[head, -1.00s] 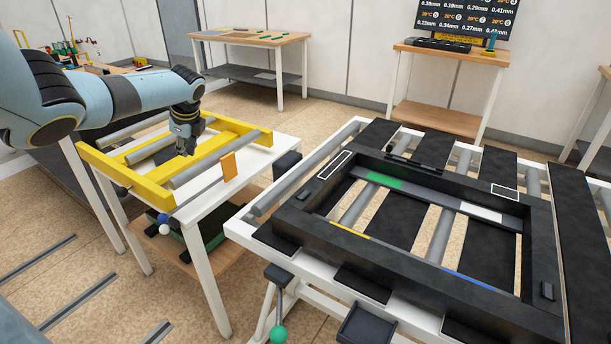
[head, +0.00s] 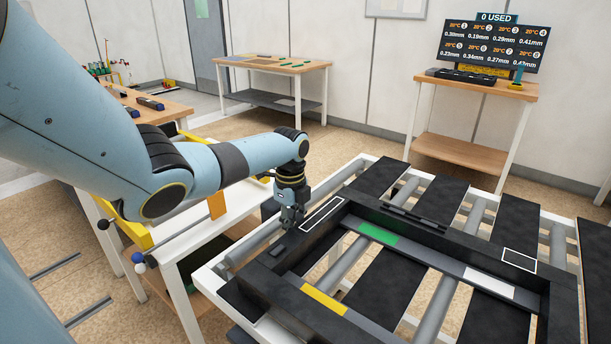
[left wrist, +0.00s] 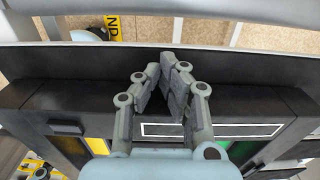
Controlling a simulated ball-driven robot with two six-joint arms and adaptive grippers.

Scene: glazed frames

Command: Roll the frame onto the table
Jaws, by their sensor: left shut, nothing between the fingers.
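The dark rectangular frame (head: 452,241) lies flat on the white table (head: 206,281), over its grey rollers and black strips. My left gripper (head: 291,222) points down at the frame's far left corner, near a white outline. It is shut and empty. In the left wrist view its fingers (left wrist: 158,75) meet over the dark frame (left wrist: 65,98). I cannot tell whether they touch it. The frame's near side is cut off in the head view. My right gripper is out of view.
A stand with a yellow frame (head: 137,233) and rollers is left of the table, partly behind my left arm. A wooden-topped bench (head: 278,63) and a display (head: 495,44) reading "0 USED" stand at the back. Floor between them is clear.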

